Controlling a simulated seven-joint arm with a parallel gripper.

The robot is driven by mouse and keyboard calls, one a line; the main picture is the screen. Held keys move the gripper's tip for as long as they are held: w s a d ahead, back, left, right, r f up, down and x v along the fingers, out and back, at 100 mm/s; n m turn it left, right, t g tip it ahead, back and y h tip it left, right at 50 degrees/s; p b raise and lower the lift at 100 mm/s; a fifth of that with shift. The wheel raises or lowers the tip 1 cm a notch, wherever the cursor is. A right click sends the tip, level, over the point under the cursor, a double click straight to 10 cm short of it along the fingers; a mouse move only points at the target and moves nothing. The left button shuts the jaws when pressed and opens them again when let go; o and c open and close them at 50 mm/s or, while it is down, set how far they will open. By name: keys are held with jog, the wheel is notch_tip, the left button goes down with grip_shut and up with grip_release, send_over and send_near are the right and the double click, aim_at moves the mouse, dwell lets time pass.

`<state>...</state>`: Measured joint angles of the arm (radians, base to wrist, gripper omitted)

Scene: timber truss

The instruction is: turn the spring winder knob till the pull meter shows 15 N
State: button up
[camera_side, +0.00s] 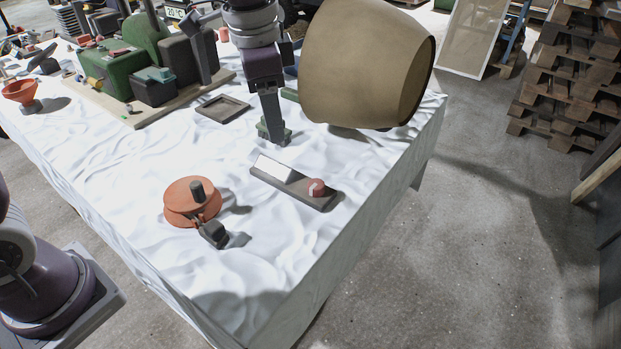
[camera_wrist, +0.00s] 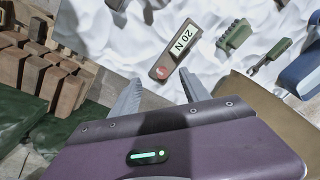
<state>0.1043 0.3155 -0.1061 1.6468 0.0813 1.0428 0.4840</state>
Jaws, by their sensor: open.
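The pull meter (camera_side: 283,168) is a dark bar with a sloped pale face, lying on the white cloth. In the wrist view its display (camera_wrist: 183,41) reads 20 N. A round red knob (camera_side: 317,187) sits at one end of the bar; it also shows in the wrist view (camera_wrist: 162,73). I take it as the winder knob. My gripper (camera_side: 272,134) is above and left of the knob in the side view, apart from it. In the wrist view my gripper (camera_wrist: 160,80) has two grey fingers spread, with nothing held; the knob appears between the tips.
An orange round device (camera_side: 182,210) with a dark post stands left of the meter. A shallow dark tray (camera_side: 222,108) lies farther back. Cloth in front of the meter is clear.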

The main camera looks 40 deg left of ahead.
aim_at(316, 183)
jog(key=w+d+f+m, duration=0.1)
jog(key=w+f, duration=0.1)
jog(key=f, duration=0.1)
jog(key=w+d+f+m+g, duration=0.1)
jog(key=w+f, duration=0.1)
jog(key=f, duration=0.1)
jog(key=w+d+f+m, duration=0.1)
jog(key=w+d+f, duration=0.1)
jog(key=f, duration=0.1)
jog(key=shift+w+f+g, duration=0.3)
notch_tip(316, 183, down, 8)
jog(key=shift+w+r, duration=0.15)
grip_shut()
